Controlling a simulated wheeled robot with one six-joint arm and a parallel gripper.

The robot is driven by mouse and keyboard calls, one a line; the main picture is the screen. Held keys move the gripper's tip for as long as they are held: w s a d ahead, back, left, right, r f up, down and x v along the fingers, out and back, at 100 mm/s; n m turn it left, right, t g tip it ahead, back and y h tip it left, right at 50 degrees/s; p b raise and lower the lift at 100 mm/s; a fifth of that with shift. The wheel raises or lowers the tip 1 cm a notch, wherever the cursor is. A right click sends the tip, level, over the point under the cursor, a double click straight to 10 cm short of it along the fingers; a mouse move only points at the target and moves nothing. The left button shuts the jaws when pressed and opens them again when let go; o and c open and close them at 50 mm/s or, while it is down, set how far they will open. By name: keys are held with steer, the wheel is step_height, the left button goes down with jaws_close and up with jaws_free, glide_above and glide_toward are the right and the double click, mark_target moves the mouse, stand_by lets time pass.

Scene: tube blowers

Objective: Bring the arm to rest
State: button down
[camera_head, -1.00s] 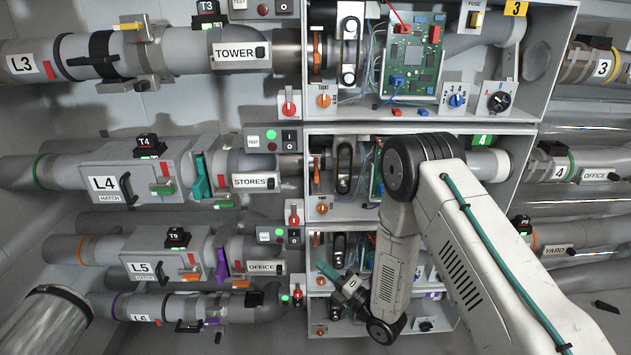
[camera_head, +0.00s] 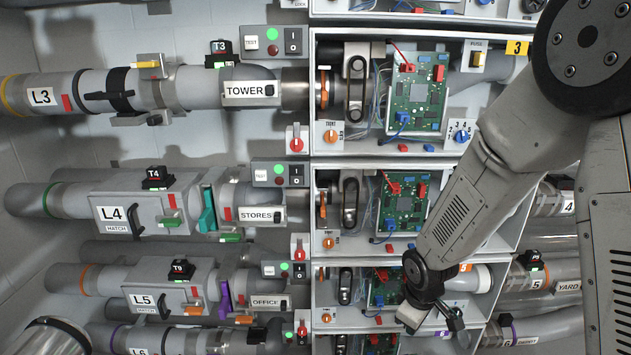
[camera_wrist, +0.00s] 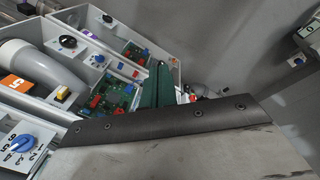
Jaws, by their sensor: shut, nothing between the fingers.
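My arm comes in from the right edge in the head view, and its forearm slopes down and left in front of the open blower boxes. My gripper (camera_head: 455,322) is small and dark at the arm's lower end, in front of the lower boxes. In the wrist view the teal fingers of my gripper (camera_wrist: 157,84) are close together with nothing between them. A pale panel with a dark riveted edge fills the lower part of that view.
Open boxes with green circuit boards (camera_head: 416,92) stand in a column behind the arm. Tubes L3 (camera_head: 40,96), L4 (camera_head: 75,199) and L5 run to the left. In the wrist view an orange 5 label (camera_wrist: 16,87) and a blue knob (camera_wrist: 22,143) show.

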steer(key=s+d+r+m, duration=0.2)
steer(key=s+r+m, duration=0.2)
steer(key=s+r, duration=0.8)
steer(key=s+d+r+m, duration=0.2)
steer(key=s+r+m, duration=0.3)
steer(key=s+r, duration=0.7)
steer(key=shift+s+r+g+y, duration=0.3)
steer(key=shift+s+r, duration=0.1)
steer(key=shift+r, duration=1.3)
steer(key=shift+d, duration=0.1)
